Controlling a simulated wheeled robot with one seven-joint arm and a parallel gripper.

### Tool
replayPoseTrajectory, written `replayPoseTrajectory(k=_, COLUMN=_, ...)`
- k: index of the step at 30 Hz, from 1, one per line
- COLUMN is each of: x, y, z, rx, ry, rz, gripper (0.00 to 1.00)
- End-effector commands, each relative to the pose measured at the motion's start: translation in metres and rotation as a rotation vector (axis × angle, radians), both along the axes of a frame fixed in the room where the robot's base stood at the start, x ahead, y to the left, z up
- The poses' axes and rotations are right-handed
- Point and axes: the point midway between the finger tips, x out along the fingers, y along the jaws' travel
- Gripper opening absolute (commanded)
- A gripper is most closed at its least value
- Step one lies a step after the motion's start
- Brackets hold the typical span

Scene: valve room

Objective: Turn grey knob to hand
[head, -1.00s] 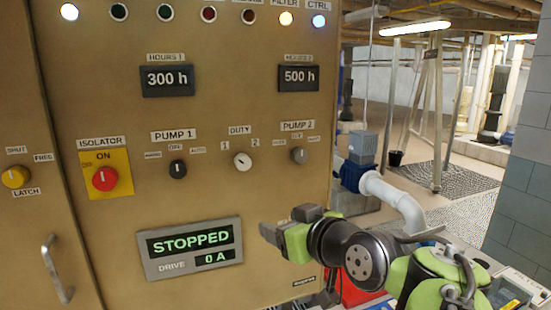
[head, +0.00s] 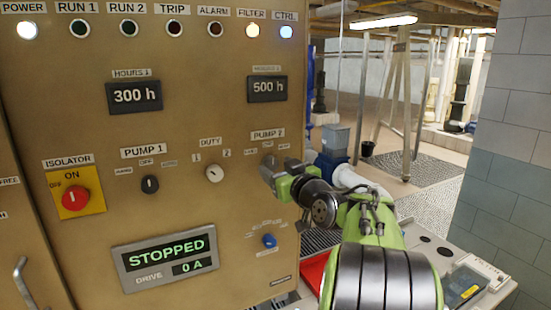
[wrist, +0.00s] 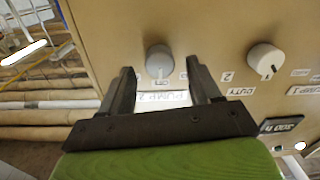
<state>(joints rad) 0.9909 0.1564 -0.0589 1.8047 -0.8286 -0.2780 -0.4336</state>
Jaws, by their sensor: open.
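The grey knob (wrist: 159,60) is under the PUMP 2 label (head: 267,134) on the tan panel. In the wrist view, which is upside down, its pale pointer line faces the PUMP 2 label and the small middle mark. My gripper (wrist: 160,70) is open, with one finger on each side of the knob in that picture. The knob seems just beyond the fingertips; I cannot tell whether they touch it. In the head view my gripper (head: 270,171) is at the PUMP 2 position and mostly hides the knob. Its small side labels are too blurred to read.
The white DUTY knob (head: 214,174), black PUMP 1 knob (head: 150,184) and red isolator (head: 75,198) are left of my gripper. A blue knob (head: 269,240) is below it. The display (head: 165,257) reads STOPPED. A tiled wall (head: 515,130) stands at the right.

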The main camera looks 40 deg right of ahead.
Motion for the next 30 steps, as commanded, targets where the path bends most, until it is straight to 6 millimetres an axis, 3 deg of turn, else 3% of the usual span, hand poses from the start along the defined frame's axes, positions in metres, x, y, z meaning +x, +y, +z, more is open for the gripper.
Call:
replayPoseTrajectory(k=4, x=0.0144, y=-0.0039, z=0.0015, rx=0.001, ry=0.000, rz=0.000, gripper=0.63)
replayPoseTrajectory(k=12, x=0.0160, y=-0.0044, z=-0.0003, rx=0.000, ry=0.000, rz=-0.001, gripper=0.61)
replayPoseTrajectory(k=23, x=0.0156, y=-0.0044, z=-0.0006, rx=0.000, ry=0.000, rz=-0.001, gripper=0.07)
replayPoseTrajectory(k=30, x=0.0158, y=-0.0042, z=-0.0017, rx=-0.023, ry=0.005, rz=0.000, gripper=0.07)
